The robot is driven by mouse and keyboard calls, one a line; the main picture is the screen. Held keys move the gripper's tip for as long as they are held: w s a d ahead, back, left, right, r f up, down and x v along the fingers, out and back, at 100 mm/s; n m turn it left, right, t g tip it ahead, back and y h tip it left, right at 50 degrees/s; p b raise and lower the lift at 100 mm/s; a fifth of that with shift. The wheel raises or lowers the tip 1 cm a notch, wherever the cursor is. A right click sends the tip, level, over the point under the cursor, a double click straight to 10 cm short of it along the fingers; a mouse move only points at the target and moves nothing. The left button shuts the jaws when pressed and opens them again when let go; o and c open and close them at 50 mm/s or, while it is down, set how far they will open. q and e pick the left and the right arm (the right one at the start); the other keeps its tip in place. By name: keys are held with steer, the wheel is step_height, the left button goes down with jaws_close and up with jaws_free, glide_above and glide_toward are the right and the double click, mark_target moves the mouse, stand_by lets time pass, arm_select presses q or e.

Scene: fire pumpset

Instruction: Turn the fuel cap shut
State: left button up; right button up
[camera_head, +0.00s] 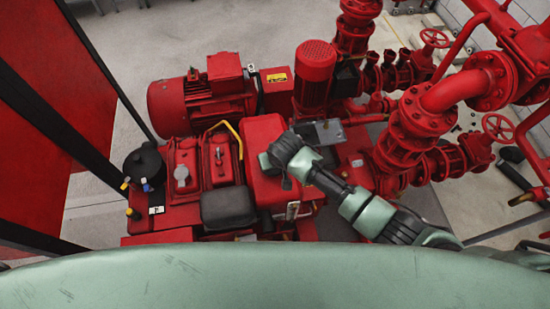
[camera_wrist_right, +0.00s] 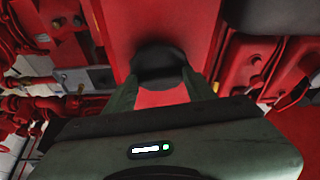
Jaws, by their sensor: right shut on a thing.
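The fuel cap (camera_wrist_right: 158,62) is a round black cap on a red tank face in the right wrist view. My right gripper (camera_wrist_right: 160,84) has one finger on each side of the cap and is shut on it. In the head view my right gripper (camera_head: 275,172) is at the red tank (camera_head: 265,135) right of the engine, and the wrist hides most or all of the cap. How far the cap is turned cannot be told. My left gripper is in neither view.
A red engine (camera_head: 183,172) with a yellow handle stands left of the tank, with a black cylinder (camera_head: 143,163) beyond. A red motor (camera_head: 190,103) is behind. Red pipes and valves (camera_head: 410,130) crowd the right side near my right arm. Floor is open at upper left.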

mark_target(275, 175)
steer(key=shift+a+r+m+h, duration=0.15)
steer(key=shift+m+h, duration=0.15)
steer(key=shift+m, duration=0.4)
steer(key=shift+w, duration=0.1)
steer(key=o, duration=1.4)
steer(key=shift+b+v, duration=0.65)
steer(key=shift+v, duration=3.2)
